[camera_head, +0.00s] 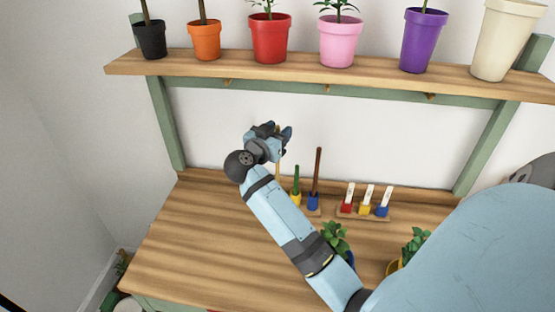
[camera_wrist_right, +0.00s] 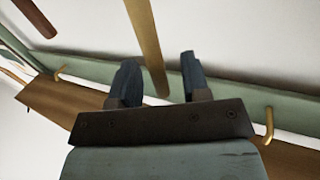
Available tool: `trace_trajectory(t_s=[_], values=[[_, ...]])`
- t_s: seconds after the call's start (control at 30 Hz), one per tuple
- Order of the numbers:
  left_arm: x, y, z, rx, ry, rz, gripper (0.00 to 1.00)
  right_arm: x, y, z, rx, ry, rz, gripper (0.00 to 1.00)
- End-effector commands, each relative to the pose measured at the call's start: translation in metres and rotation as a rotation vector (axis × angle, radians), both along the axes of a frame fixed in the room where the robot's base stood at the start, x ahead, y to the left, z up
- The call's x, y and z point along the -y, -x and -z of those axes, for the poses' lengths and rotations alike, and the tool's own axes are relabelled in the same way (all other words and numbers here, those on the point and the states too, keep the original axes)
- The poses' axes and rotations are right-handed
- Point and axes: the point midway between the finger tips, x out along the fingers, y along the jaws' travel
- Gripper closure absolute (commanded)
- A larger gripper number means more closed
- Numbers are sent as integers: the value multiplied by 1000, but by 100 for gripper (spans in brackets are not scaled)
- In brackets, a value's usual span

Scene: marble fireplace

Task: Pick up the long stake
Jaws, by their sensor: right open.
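Several thin stakes stand in a small wooden holder (camera_head: 312,211) with coloured bases on the bench. The brown stake (camera_head: 317,172) rises from a blue base, and a short green stake (camera_head: 296,180) from a yellow base. A gold stake (camera_head: 278,165) is partly hidden behind my right gripper (camera_head: 279,134). In the right wrist view the gold stake (camera_wrist_right: 147,40) runs down between my open fingers (camera_wrist_right: 159,75); whether it touches them I cannot tell. The brown stake (camera_wrist_right: 36,18) shows at upper left there. My left gripper is not in view.
A rack of white labels (camera_head: 364,212) in coloured bases stands right of the stakes. Potted plants (camera_head: 337,238) stand nearer on the bench. A shelf (camera_head: 330,77) with several pots is above. The bench's left part (camera_head: 200,240) is clear.

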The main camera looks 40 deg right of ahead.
Motion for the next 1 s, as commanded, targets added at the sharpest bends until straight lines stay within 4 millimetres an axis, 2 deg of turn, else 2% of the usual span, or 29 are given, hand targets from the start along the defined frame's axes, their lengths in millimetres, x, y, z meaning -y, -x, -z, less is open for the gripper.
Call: trace_trajectory(t_s=[0.07, 0.1, 0.27, 0.3, 0.57, 0.67, 1.0], values=[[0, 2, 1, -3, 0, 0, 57, 0, 0, -1, 0, 0, 0, 57], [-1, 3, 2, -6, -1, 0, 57, 0, 0, 0, 0, 0, 0, 62], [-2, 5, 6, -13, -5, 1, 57, 0, 0, 0, 0, 0, 0, 98], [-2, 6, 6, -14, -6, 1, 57, 0, 0, 0, 0, 0, 0, 100], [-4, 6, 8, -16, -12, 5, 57, 0, 0, -1, 0, 0, 0, 100], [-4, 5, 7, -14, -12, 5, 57, -1, 0, -7, 1, -1, 0, 100], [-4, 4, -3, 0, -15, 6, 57, -1, 0, -72, 4, -3, 0, 100]])
